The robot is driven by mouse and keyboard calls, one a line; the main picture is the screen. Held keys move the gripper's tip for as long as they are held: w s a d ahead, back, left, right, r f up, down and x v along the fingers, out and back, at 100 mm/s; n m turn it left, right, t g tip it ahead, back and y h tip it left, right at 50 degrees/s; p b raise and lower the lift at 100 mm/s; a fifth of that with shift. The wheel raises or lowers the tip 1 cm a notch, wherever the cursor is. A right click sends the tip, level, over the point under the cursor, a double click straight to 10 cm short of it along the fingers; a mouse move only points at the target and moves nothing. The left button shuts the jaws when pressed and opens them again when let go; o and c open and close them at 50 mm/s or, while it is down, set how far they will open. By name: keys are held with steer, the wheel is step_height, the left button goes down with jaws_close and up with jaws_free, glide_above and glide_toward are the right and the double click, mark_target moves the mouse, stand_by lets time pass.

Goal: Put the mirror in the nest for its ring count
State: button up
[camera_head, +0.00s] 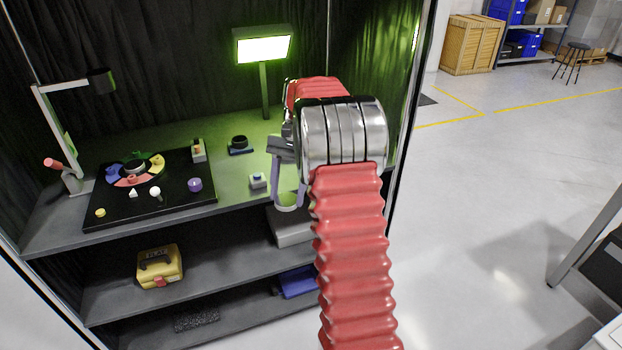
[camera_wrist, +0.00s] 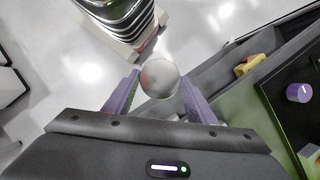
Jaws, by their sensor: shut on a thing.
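My gripper (camera_head: 289,190) is shut on a round mirror (camera_head: 286,201), held at the front edge of the bench, right of the black board. In the wrist view the mirror (camera_wrist: 160,78) is a pale reflective disc between the two purple fingers of my gripper (camera_wrist: 160,84). No ring marks can be read on it. A coloured wheel (camera_head: 131,180) with blue, green, yellow and red sectors lies on the black board (camera_head: 180,209). I cannot tell which part is the nest for a given ring count.
A lit panel on a post (camera_head: 264,48) stands at the back. A lamp arm (camera_head: 62,87) stands at the left. A yellow case (camera_head: 160,267) sits on the lower shelf.

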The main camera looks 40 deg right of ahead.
steer(key=w+a+f+n+h, duration=0.1)
steer(key=a+n, duration=0.3)
steer(key=a, duration=0.4)
steer(key=w+a+f+n+g+h, duration=0.1)
steer(key=a+f+n, duration=0.3)
steer(key=a, duration=0.4)
steer(key=w+a+f+n+g+h, duration=0.1)
steer(key=a+n, duration=0.3)
steer(key=a, duration=0.4)
steer(key=shift+w+f+h, duration=0.2)
steer(key=shift+f+h, duration=0.3)
steer(key=shift+f, duration=0.25)
steer(key=shift+a, duration=0.1)
